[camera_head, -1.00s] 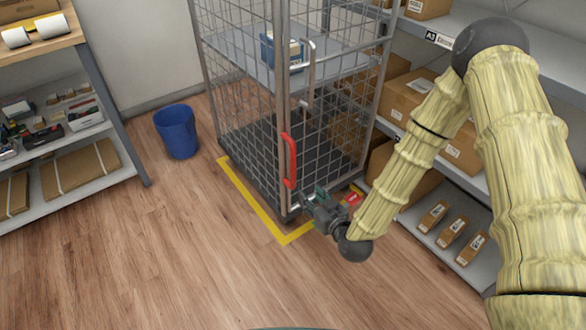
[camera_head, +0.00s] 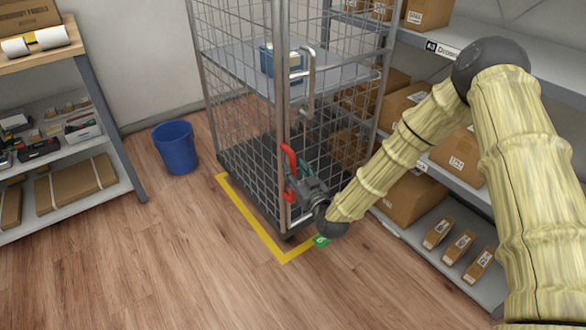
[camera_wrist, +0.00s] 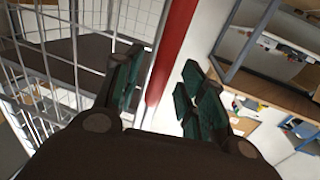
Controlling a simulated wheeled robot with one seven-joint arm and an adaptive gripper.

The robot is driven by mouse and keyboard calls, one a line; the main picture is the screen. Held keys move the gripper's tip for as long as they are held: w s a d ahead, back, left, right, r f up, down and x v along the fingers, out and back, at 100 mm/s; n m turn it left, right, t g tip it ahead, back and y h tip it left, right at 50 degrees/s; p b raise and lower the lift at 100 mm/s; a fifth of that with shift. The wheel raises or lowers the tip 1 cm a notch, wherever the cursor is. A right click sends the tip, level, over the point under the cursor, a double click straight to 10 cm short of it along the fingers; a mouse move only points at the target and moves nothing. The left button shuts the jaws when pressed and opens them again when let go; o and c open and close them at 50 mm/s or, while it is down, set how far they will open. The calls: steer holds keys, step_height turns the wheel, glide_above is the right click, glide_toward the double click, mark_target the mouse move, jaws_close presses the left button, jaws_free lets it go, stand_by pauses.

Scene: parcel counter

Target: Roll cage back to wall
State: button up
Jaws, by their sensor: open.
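The roll cage (camera_head: 240,110) is a grey wire-mesh cage standing upright, with its near-left side and corner by a yellow floor line. Its red handle (camera_head: 289,160) is on the near upright. My gripper (camera_head: 291,184) is at the lower part of this handle, with its fingers open. In the wrist view, the red handle (camera_wrist: 172,50) runs between the two open fingers (camera_wrist: 160,80), and I see no finger closed on it. A grey wall (camera_head: 135,60) stands behind and left of the cage. A small green marker (camera_head: 321,240) shows at the cage's near foot.
A yellow line (camera_head: 250,222) marks the floor. A blue bin (camera_head: 175,148) stands left of the cage. A parcel shelf (camera_head: 400,235) is close on the right, a workbench (camera_head: 95,125) at the left. The front-left floor is clear.

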steer(key=shift+x, duration=1.2)
jaws_close()
